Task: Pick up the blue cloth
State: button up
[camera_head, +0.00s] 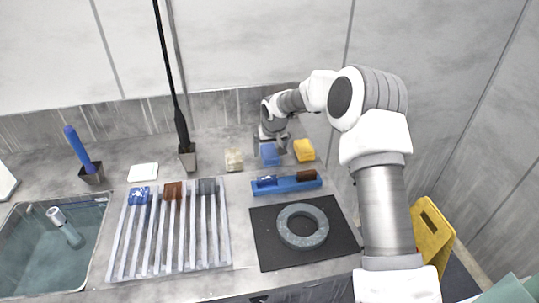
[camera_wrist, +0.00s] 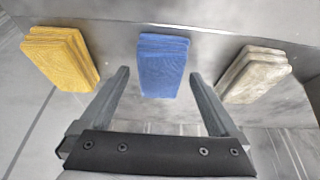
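The blue cloth (camera_head: 270,155) lies folded on the counter at the back, between a yellow cloth and a pale cloth. In the wrist view the blue cloth (camera_wrist: 163,66) is a stacked blue block at the top middle, ahead of and between my fingers. My gripper (camera_wrist: 158,78) is open, with one finger on each side of the blue cloth's line and nothing held. In the head view my gripper (camera_head: 269,147) hangs over the cloth and partly hides it. I cannot tell exactly how high it is above the counter.
The yellow cloth (camera_head: 304,150) is right of the blue one, and the pale cloth (camera_head: 234,160) is left. A blue holder (camera_head: 287,184) lies in front, with a grey ring (camera_head: 302,244) on a black mat. A slotted rack (camera_head: 169,265) and a water basin (camera_head: 50,262) are left.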

aim_at(273, 152)
jog(key=c, duration=1.2)
jog(key=shift+r, duration=0.1)
jog(key=shift+c, duration=0.2)
jog(key=shift+r+p, duration=0.4)
jog(key=r, duration=0.2)
jog(key=d+r, duration=0.1)
jog(key=r, duration=0.1)
jog(key=shift+s+r, duration=0.1)
jog(key=shift+r, duration=0.1)
jog(key=s+d+r, duration=0.3)
jog(key=d+r, duration=0.3)
jog(key=d, duration=0.4)
jog(key=shift+s, duration=0.25)
jog(key=o, duration=0.9)
jog(key=shift+c, duration=0.2)
jog(key=c, duration=0.7)
